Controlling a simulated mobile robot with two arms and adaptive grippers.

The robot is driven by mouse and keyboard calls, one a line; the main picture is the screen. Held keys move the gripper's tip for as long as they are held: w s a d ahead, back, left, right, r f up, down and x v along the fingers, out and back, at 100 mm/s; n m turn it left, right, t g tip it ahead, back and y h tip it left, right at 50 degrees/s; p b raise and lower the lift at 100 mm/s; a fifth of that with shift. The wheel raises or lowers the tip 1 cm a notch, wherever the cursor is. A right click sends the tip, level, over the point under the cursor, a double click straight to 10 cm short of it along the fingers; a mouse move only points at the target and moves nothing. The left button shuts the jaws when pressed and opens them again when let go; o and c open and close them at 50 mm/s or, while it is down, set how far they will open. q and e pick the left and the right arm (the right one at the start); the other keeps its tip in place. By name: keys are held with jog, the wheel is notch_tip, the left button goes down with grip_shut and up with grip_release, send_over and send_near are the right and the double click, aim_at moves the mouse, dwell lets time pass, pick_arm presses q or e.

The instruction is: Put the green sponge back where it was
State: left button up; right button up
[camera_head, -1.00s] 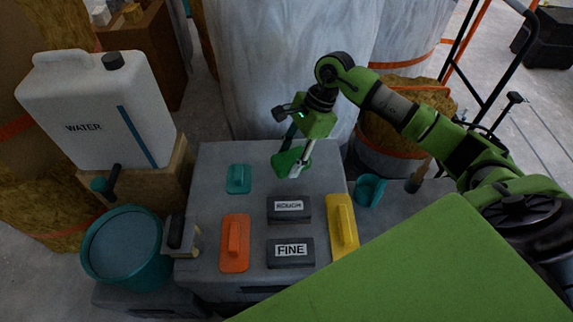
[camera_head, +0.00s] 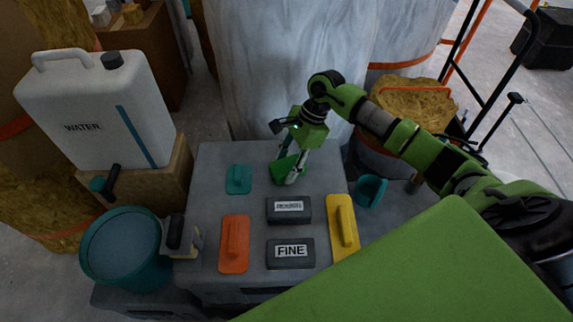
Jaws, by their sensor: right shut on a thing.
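The green sponge (camera_head: 284,171) is a small green block with its lower end at or just above the grey work surface (camera_head: 215,160). My right gripper (camera_head: 289,174) comes down from above and is shut on it. The sponge sits between the teal float and the back right part of the surface, behind the block marked ROUGH. The fingers hide part of it, and I cannot tell whether it touches the surface. My left gripper does not show.
On the surface lie a teal float (camera_head: 238,180), an orange float (camera_head: 234,245), a yellow float (camera_head: 343,228), a dark ROUGH block (camera_head: 289,217) and a FINE block (camera_head: 290,264). A water canister (camera_head: 85,140), a teal bucket (camera_head: 125,285) and a teal cup (camera_head: 371,191) stand around it.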

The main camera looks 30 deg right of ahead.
jog(key=o, duration=1)
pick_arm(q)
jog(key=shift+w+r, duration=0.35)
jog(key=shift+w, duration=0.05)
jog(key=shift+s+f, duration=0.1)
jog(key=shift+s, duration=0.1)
pick_arm(e)
jog(key=shift+r, duration=0.1)
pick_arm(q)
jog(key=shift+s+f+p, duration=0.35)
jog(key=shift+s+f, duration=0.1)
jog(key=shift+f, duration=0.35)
pick_arm(e)
jog(key=v, duration=1.2)
